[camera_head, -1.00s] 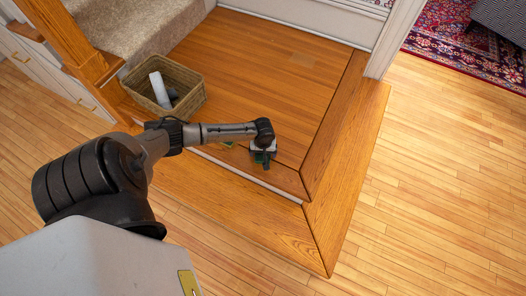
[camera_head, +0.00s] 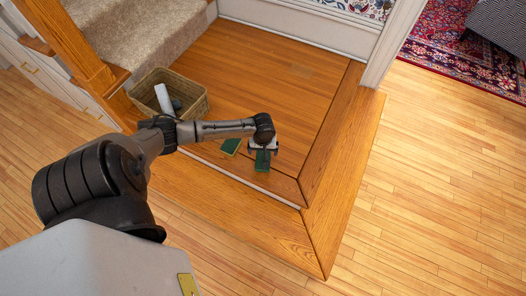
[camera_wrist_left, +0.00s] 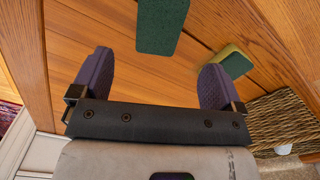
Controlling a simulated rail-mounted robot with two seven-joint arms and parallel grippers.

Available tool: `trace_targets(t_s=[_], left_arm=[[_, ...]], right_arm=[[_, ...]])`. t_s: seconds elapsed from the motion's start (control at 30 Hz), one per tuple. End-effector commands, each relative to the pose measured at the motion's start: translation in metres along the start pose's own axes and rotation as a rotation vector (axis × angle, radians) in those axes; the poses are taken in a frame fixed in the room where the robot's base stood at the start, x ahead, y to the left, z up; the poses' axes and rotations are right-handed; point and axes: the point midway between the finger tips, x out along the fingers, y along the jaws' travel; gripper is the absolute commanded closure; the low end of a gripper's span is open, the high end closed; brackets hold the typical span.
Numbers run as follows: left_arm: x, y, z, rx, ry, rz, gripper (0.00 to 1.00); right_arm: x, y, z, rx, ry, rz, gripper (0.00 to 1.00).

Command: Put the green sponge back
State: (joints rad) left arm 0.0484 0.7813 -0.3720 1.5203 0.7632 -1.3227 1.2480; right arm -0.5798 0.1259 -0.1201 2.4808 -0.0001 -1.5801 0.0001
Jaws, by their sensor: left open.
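A dark green block (camera_head: 262,161) lies on the wooden landing, right by my left gripper (camera_head: 263,150). In the left wrist view the green block (camera_wrist_left: 160,24) is just beyond the open fingers (camera_wrist_left: 156,68), with clear wood between. A second green piece with a yellow edge (camera_head: 231,146), sponge-like, lies to its left. It also shows in the left wrist view (camera_wrist_left: 236,64), beyond the finger on the right. My left gripper is open and empty. My right gripper is not in view.
A wicker basket (camera_head: 143,97) holding a white roll (camera_head: 162,98) and dark items stands on the landing by the stairs. The landing's raised wooden edge (camera_head: 345,165) runs on the right. Carpeted steps (camera_head: 140,40) are behind. The landing behind the gripper is clear.

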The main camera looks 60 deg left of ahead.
Motion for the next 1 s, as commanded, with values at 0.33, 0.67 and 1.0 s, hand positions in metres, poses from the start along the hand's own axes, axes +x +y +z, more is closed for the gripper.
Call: trace_targets(t_s=[0.33,0.67,1.0], left_arm=[[-0.012,0.012,0.059,0.209,-0.019,0.034,0.07],[-0.066,0.016,0.238,0.926,0.113,0.200,0.07],[-0.133,-0.018,0.275,1.158,0.278,0.167,0.07]], right_arm=[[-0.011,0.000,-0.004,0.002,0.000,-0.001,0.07],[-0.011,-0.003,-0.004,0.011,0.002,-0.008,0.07],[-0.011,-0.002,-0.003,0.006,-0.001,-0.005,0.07]])
